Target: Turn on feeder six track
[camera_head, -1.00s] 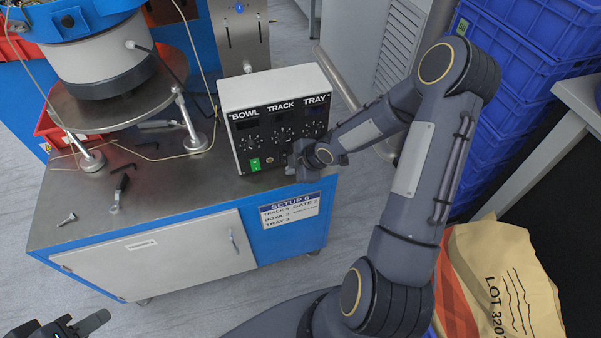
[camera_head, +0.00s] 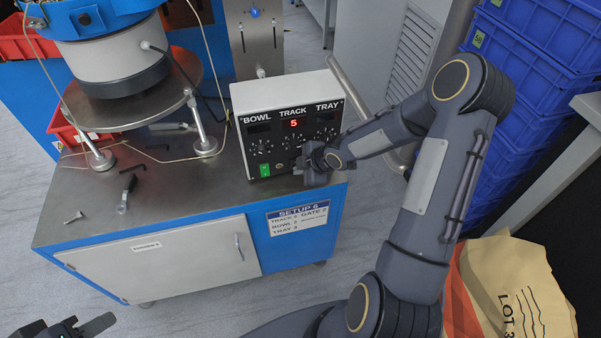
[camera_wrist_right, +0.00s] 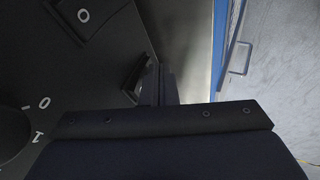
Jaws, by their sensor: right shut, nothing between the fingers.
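The white control box (camera_head: 290,86) stands on the cabinet top with a black front panel (camera_head: 270,160) labelled BOWL, TRACK and TRAY. The TRACK display (camera_head: 293,123) is lit with a red 5. The BOWL display (camera_head: 259,129) looks dark. A green switch (camera_head: 265,170) sits at the panel's lower left. My right gripper (camera_head: 308,163) is shut and empty at the panel's lower right, hiding part of it. In the right wrist view its fingers (camera_wrist_right: 150,84) are by the panel's edge, near a black switch marked O (camera_wrist_right: 84,16); contact cannot be told. My left gripper (camera_head: 66,328) is partly cut off at lower left.
The bowl feeder (camera_head: 110,62) stands left of the box. Loose tools, including a black-handled one (camera_head: 127,190), lie on the cabinet top. Blue crates (camera_head: 535,60) are stacked at right.

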